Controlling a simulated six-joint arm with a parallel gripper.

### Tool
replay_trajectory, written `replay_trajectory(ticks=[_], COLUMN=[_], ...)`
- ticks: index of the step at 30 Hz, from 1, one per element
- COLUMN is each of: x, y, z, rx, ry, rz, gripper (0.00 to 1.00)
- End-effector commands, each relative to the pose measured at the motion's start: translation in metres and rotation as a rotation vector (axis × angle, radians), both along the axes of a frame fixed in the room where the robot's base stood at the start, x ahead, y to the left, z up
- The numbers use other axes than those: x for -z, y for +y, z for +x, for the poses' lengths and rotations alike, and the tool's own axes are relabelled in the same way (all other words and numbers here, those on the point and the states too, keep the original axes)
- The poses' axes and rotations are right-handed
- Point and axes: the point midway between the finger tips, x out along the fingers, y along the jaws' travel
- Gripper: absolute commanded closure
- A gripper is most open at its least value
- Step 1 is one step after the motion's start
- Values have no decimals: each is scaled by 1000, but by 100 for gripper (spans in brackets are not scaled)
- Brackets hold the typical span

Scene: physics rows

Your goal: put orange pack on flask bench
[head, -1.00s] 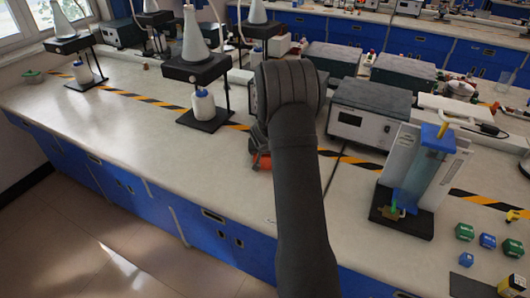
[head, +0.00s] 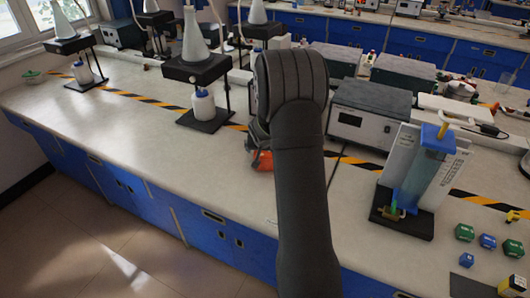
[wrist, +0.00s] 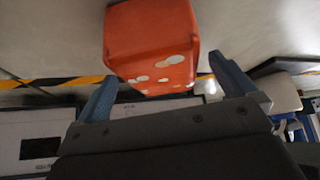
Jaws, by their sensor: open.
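The orange pack (wrist: 150,30), with pale spots on one face, fills the upper middle of the wrist view. In the head view only a small orange part of it (head: 263,161) shows beside my arm. My gripper (wrist: 163,66) is open, its two blue fingers on either side of the pack in the wrist view. I cannot tell whether they touch it. In the head view my arm hides most of the gripper. Conical flasks stand on black stands along the pale bench; the nearest flask stand (head: 195,69) is left of my arm, with a white bottle (head: 203,104) under it.
A grey-topped instrument box (head: 368,115) is right of my arm. A blue-capped clear apparatus (head: 424,170) stands farther right, near small green and blue blocks (head: 465,232). Yellow-black tape (head: 130,97) crosses the worktop. The worktop's front left is clear.

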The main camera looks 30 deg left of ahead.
Motion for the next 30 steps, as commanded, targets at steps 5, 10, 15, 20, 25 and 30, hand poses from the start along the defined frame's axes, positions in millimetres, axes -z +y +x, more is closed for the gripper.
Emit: replay_trajectory(ticks=[5,10,15,20,25,30], x=[-30,-51,-63,-67,-67,-65], y=[-7,-12,-15,-16,-16,-16], z=[-17,-30,-37,-40,-40,-39], rx=[1,-1,1,0,1,0], ry=[-2,-2,-1,1,0,0], rz=[3,2,1,1,0,0], gripper=[0,0,0,0,0,0])
